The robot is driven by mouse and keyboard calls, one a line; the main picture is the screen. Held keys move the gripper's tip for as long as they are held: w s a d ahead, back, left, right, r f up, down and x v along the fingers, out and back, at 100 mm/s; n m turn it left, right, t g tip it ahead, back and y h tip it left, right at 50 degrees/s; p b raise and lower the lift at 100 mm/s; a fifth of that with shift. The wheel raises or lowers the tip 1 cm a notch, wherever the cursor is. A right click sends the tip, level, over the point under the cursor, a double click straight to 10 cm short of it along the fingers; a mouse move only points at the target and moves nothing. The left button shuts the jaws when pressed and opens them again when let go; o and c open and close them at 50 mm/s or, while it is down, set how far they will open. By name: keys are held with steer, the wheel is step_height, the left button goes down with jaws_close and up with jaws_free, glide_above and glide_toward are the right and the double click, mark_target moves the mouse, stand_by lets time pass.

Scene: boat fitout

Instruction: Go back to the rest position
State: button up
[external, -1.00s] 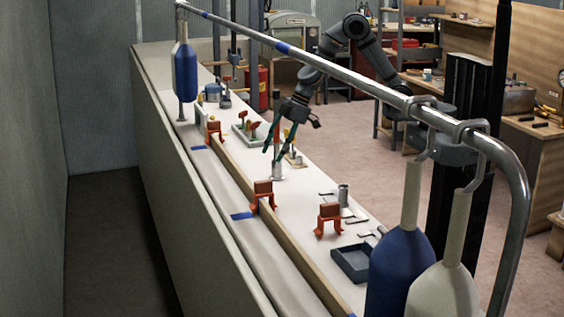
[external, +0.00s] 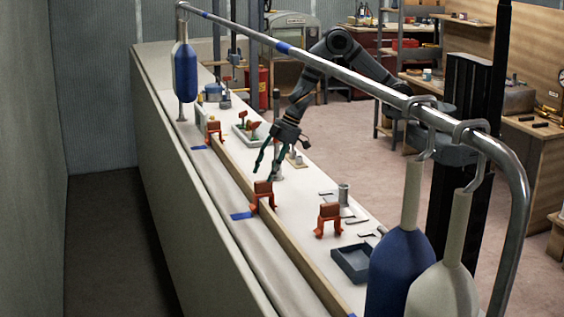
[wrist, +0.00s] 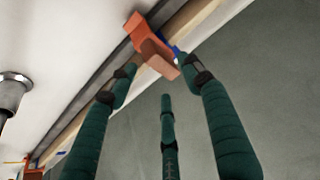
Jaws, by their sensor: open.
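My gripper (external: 262,172) has green fingers and hangs over the long white deck, at the end of my lowered arm. Its fingertips are just above an orange clamp (external: 263,198) on the wooden rail. In the wrist view my gripper (wrist: 160,78) has its three fingers spread, with nothing held between them. The orange clamp (wrist: 146,40) shows beyond the fingertips; whether any finger touches it I cannot tell.
A metal post (external: 278,172) stands close to the fingers. A second orange clamp (external: 328,219) and a dark tray (external: 352,262) are nearer the camera. A steel rail (external: 350,78) with hanging fenders (external: 405,265) crosses the view.

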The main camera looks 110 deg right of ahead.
mark_target(263, 181)
steer(key=x, duration=0.4)
steer(key=shift+r, duration=0.15)
stand_by(0.4)
